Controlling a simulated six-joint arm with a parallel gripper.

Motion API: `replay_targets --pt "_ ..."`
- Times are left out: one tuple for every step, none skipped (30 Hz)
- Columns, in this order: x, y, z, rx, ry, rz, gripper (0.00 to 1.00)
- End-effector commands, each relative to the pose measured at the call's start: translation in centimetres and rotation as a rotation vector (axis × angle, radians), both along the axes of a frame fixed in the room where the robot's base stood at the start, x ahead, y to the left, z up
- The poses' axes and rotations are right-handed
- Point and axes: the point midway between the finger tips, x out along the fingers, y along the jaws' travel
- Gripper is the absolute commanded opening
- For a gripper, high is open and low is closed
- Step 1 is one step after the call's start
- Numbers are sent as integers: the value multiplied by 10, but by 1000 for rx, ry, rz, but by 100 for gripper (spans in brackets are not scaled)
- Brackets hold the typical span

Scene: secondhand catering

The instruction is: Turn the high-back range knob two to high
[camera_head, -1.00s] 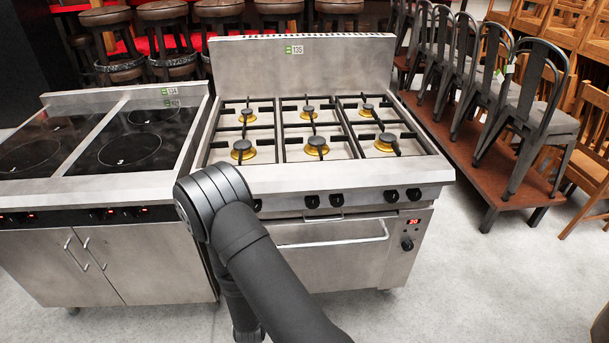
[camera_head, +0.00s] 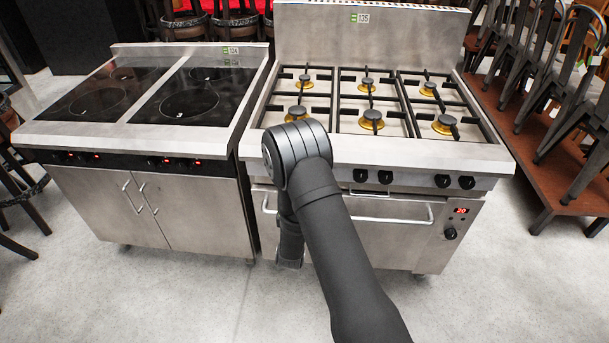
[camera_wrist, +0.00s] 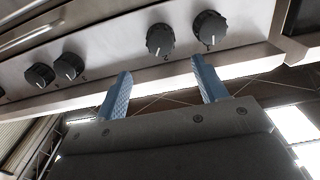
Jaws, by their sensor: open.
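The high-back range (camera_head: 352,150) is the steel six-burner stove with a tall back panel. In the head view, the middle pair of black knobs (camera_head: 373,177) and the right pair (camera_head: 454,182) show, while my arm hides the left end of the panel. The wrist view looks upside down. There, knob two (camera_wrist: 160,39), with a small "2" near it, is between and just beyond my open blue fingertips. My gripper (camera_wrist: 161,70) appears empty and apart from the knob. Knob one (camera_wrist: 209,30) is close by the right fingertip.
An induction range (camera_head: 150,132) stands just left of the high-back range. An oven handle (camera_head: 395,217) runs below the knobs, with a red display and another knob (camera_head: 450,233) at right. Stacked chairs (camera_head: 540,70) stand on a platform at right. The floor in front is clear.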

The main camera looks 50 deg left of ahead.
Motion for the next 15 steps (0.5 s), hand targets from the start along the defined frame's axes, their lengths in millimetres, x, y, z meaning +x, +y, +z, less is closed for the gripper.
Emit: replay_targets --pt "9 8 0 4 -1 -3 66" --pt "14 13 0 4 -1 -2 66" --pt "20 19 0 3 -1 -1 66" --pt "24 24 0 2 -1 -2 66" --pt "29 28 0 2 -1 -3 66" --pt "36 34 0 2 -1 -3 66" --pt "40 38 0 2 -1 -2 66" --pt "44 43 0 2 -1 -1 66" --pt "49 48 0 1 -1 -1 66" --pt "53 52 0 1 -1 -1 66" --pt "57 55 0 1 -1 -1 66" --pt "60 59 0 1 -1 -1 66" --pt "63 62 0 1 0 -1 66" --pt "65 64 -1 0 0 -1 66" --pt "68 67 -1 -1 1 -1 66"
